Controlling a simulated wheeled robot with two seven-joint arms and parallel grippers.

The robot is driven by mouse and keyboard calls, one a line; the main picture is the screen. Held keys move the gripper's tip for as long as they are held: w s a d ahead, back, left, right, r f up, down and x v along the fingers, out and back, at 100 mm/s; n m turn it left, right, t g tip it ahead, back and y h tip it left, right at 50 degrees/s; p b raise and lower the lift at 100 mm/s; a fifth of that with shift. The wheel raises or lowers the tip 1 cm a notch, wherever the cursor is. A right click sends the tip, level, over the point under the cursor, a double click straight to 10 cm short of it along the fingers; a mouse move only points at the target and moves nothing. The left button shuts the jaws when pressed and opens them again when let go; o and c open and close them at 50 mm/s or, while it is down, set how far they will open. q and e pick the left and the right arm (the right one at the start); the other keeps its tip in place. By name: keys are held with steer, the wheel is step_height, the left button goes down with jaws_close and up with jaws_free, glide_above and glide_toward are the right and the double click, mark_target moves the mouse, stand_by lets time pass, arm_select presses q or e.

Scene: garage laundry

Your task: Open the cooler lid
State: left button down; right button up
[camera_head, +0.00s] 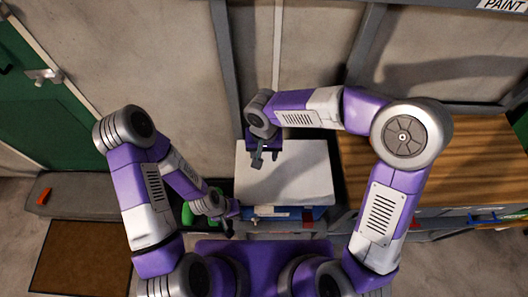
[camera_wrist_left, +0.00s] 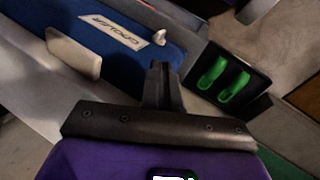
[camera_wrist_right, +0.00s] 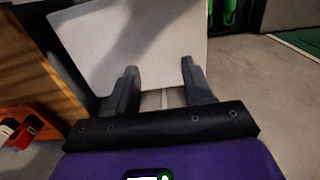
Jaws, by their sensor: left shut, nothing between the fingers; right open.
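The cooler has a white lid (camera_head: 290,180) lying flat on a blue body (camera_head: 312,212), and the lid looks closed. In the left wrist view the blue front (camera_wrist_left: 150,28) carries a label, a white latch-like piece (camera_wrist_left: 73,52) and a small pale knob (camera_wrist_left: 160,37). My left gripper (camera_head: 230,230) is shut and empty, low by the cooler's front left corner; its fingers (camera_wrist_left: 160,68) appear apart from the front. My right gripper (camera_head: 265,160) is open and empty over the lid's back left part. The right wrist view shows the lid (camera_wrist_right: 130,40) beyond its spread fingers (camera_wrist_right: 160,75); contact cannot be told.
Green footwear (camera_wrist_left: 210,73) lies in a black tray (camera_wrist_left: 248,70) left of the cooler. A wooden worktop (camera_head: 440,165) stands close on the right, a wall behind. A grey bench (camera_head: 85,197) and a brown mat (camera_head: 75,255) are at the far left.

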jaws_close()
stand_by(0.8)
steer(key=o, duration=1)
jaws_free()
step_height(320, 180, up, 8)
steer(key=shift+f+p, duration=0.2)
steer(key=shift+p, duration=0.25)
